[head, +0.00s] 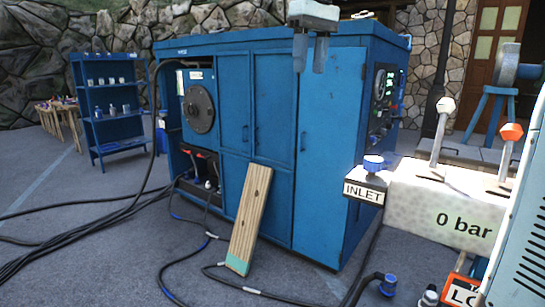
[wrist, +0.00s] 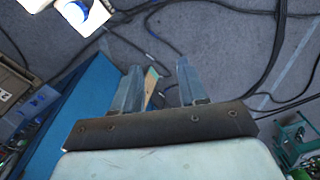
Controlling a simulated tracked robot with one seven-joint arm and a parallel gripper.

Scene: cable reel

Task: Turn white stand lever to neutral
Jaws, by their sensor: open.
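A pale valve block (head: 430,205) marked "0 bar" stands at the right in the head view. A lever with a white knob (head: 446,105) rises from its top, its shaft nearly upright with a slight lean to the right. A second lever with an orange knob (head: 512,132) stands to its right, also leaning slightly right. My gripper (head: 310,69) hangs at the top centre, fingers down and apart, left of the levers and clear of them. In the wrist view its fingers (wrist: 158,66) are open with nothing held. The levers cannot be made out there.
A blue-capped INLET fitting (head: 373,164) juts from the block's left side. A large blue cabinet (head: 275,130) stands behind, with a wooden plank (head: 250,220) leaning on it. Black hoses (head: 70,245) lie on the floor. A blue shelf (head: 105,105) stands far left.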

